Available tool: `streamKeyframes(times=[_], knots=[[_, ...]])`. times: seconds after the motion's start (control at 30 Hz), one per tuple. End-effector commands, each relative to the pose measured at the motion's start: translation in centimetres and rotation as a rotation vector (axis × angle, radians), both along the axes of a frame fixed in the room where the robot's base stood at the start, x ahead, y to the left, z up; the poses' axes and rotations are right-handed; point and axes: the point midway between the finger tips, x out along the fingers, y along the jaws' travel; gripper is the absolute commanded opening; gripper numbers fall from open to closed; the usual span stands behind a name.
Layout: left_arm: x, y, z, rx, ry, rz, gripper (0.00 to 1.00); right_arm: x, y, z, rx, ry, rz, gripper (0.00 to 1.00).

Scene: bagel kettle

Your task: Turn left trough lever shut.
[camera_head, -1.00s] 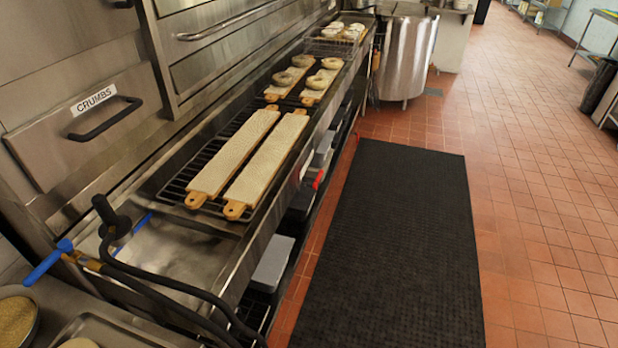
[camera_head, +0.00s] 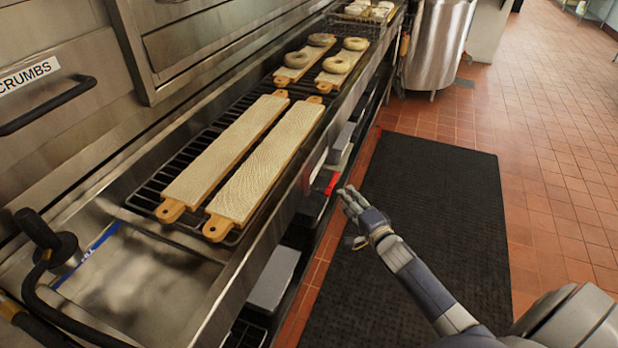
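A small red lever (camera_head: 332,183) sticks out from the front side of the long steel trough (camera_head: 215,290). My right gripper (camera_head: 349,218) is just right of the lever in the picture, over the edge of the floor mat. Its fingers look spread apart and empty. I see a small gap between its fingertips and the lever, and cannot judge the depth between them. Whether the lever stands open or shut is not clear. My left gripper is not in view.
Two long boards (camera_head: 262,165) lie on the rack over the trough, with bagels on shorter boards (camera_head: 340,72) beyond. A hose with a black nozzle (camera_head: 45,240) lies at the left. A black mat (camera_head: 440,190) covers clear floor.

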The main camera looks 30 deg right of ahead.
Motion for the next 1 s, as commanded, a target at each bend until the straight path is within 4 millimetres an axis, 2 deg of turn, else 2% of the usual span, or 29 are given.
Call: streamKeyframes(times=[0.17,0.5,0.7,1.0], knots=[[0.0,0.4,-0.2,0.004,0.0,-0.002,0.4,1.4,-0.2,0.1,0.009,-0.007,-0.003,0.34],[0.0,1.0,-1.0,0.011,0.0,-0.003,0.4,6.9,-0.7,-0.8,0.007,-0.007,-0.002,0.34],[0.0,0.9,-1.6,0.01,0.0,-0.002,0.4,9.4,-0.9,-1.2,0.007,-0.006,-0.002,0.34],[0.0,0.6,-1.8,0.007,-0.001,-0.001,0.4,10.6,-1.0,-1.3,0.008,-0.004,-0.002,0.34]])
